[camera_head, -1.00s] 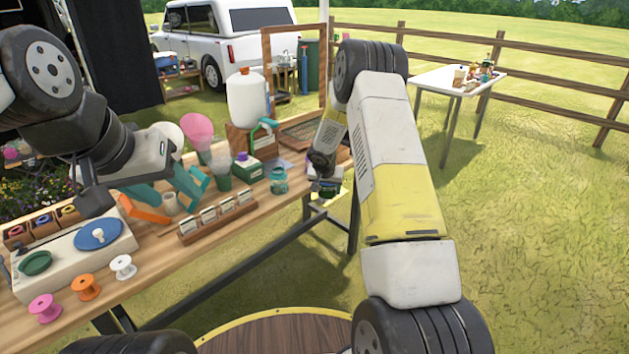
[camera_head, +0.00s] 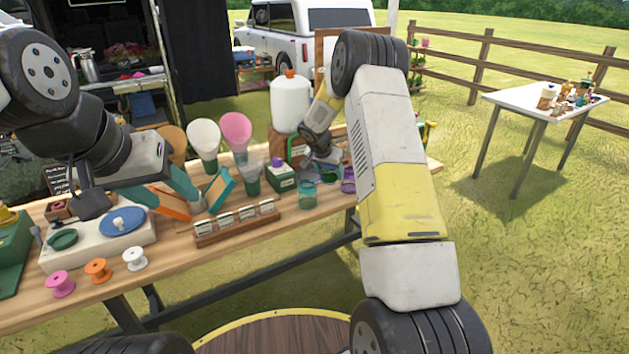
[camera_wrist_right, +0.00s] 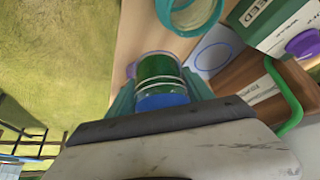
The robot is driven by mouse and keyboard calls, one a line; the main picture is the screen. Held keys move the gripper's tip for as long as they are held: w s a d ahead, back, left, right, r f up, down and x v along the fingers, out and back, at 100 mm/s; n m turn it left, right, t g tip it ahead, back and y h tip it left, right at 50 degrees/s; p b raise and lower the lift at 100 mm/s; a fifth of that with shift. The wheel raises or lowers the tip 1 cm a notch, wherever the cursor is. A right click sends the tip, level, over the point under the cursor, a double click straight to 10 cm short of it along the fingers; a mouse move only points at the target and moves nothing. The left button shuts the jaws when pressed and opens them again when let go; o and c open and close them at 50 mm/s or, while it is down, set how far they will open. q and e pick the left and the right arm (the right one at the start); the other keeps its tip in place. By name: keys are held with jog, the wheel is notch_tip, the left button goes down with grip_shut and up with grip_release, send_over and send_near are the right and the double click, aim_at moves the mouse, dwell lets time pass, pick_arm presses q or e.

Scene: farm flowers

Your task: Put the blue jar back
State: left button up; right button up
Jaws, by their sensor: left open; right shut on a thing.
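My right gripper (camera_wrist_right: 162,93) is shut on a clear jar (camera_wrist_right: 160,68) that looks green at one end and blue at the other. In the head view, the right gripper (camera_head: 324,158) is over the right part of the table, and the held jar (camera_head: 328,175) is partly hidden. A teal-rimmed jar (camera_head: 307,194) stands on the table beside it; it also shows in the right wrist view (camera_wrist_right: 191,14). A pale pad with a blue circle outline (camera_wrist_right: 212,53) lies close by. My left gripper (camera_head: 93,200) is open and empty over the left of the table.
A purple jar (camera_head: 348,184) stands right of the held jar. A green box (camera_head: 282,180), a white tank (camera_head: 290,103) and a wooden label rack (camera_head: 236,224) crowd the table (camera_head: 185,270). A white table (camera_head: 535,108) stands far right on grass.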

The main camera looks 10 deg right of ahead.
jog(key=shift+f, duration=3.4)
jog(key=shift+f, duration=0.2)
jog(key=o, duration=1.8)
jog(key=shift+c, duration=0.2)
